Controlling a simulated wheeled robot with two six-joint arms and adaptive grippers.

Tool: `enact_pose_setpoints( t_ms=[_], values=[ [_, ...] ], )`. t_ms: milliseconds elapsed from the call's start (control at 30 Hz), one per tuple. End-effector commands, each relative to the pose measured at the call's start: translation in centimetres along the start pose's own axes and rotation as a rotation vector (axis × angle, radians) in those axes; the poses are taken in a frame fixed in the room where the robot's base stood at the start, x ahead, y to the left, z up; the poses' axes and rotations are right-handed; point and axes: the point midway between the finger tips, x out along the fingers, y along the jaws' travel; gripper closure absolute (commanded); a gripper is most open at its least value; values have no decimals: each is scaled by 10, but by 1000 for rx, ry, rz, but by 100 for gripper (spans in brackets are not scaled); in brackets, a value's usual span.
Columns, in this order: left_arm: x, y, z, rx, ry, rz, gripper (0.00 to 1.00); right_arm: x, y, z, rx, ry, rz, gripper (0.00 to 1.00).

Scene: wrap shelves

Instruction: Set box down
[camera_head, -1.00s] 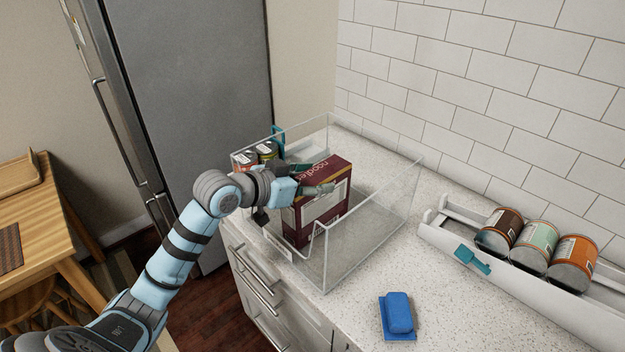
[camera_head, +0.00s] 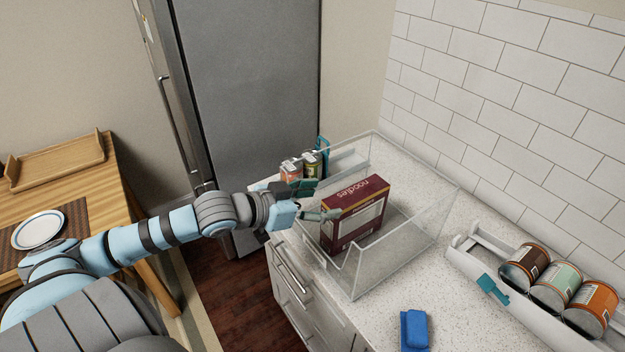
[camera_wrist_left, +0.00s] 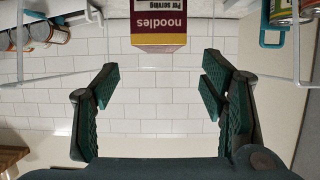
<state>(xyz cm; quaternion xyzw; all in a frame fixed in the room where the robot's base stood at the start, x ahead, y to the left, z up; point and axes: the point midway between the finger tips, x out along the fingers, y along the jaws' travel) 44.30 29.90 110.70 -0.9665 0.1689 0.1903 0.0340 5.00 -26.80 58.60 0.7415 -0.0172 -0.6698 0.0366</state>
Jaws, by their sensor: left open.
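The dark red noodles box (camera_head: 355,214) stands upright inside the clear bin (camera_head: 405,256) on the counter. It also shows at the top of the left wrist view (camera_wrist_left: 159,24), beyond the fingertips. My left gripper (camera_head: 318,201) is open at the bin's low front side, just left of the box. In the left wrist view the fingers (camera_wrist_left: 160,85) are spread wide with nothing between them, and the box is apart from them. My right gripper is not in view.
Two cans (camera_head: 302,166) stand behind my left gripper. A white rack (camera_head: 474,262) with three cans lies at the right. A blue sponge (camera_head: 414,329) lies on the front counter (camera_head: 385,312). A fridge (camera_head: 250,90) and a wooden table (camera_head: 118,180) are at the left.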

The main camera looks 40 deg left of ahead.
Motion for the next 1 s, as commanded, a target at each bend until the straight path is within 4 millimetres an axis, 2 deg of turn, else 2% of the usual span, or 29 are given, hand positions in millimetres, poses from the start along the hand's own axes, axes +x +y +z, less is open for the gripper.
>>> enact_pose_setpoints(
  t_ms=[33, 200, 800, 867, 967, 1000],
  values=[
    [-10, 0, -10, -1, -5, 0, 35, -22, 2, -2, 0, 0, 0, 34],
    [-20, 1, -5, 1, -2, 3, 35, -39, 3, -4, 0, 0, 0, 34],
    [-20, 2, 2, 1, -4, 2, 35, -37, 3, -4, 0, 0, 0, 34],
    [-20, 4, 12, 0, -24, -10, 35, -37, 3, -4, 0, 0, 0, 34],
    [-22, 17, 49, -4, -115, -57, 35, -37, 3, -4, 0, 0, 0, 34],
    [-25, 25, 69, -5, -169, -84, 35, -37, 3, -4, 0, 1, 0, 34]
  ],
)
